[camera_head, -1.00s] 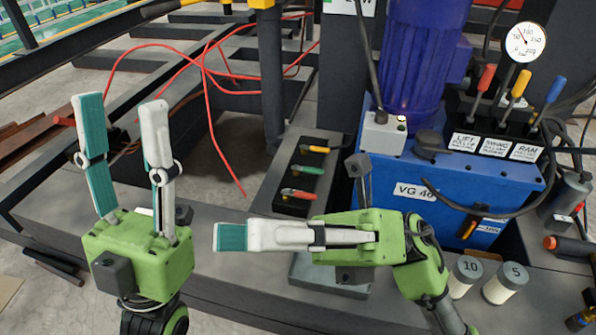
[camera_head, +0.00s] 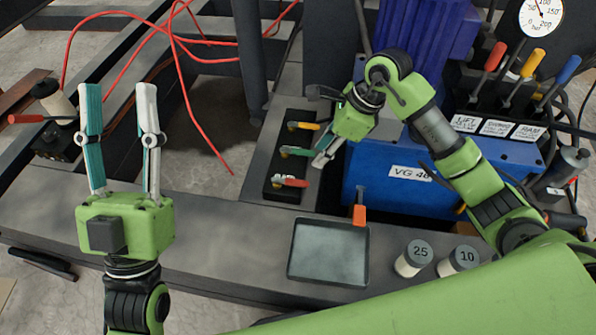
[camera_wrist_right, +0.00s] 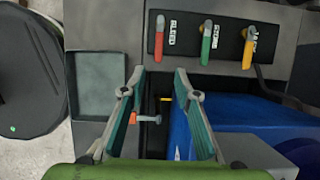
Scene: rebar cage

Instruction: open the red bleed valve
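The red bleed valve handle (camera_head: 290,182) is the nearest of three levers on a black valve panel (camera_head: 274,190) in the head view. In the right wrist view the red handle (camera_wrist_right: 159,36) stands at the left of the row, beside a BLEED label (camera_wrist_right: 173,33). My right gripper (camera_head: 322,160) is beside the panel's right side, near the green lever. In the right wrist view its fingers (camera_wrist_right: 159,72) are apart and empty, with the red handle beyond the tips. My left gripper (camera_head: 118,90) is open and empty, pointing up at the left.
A green lever (camera_head: 297,151) and a yellow lever (camera_head: 303,126) share the panel. A grey tray (camera_head: 328,252), an orange-handled valve (camera_head: 359,214) and canisters (camera_head: 414,257) stand in front. A blue tank (camera_head: 400,178) borders the panel's right.

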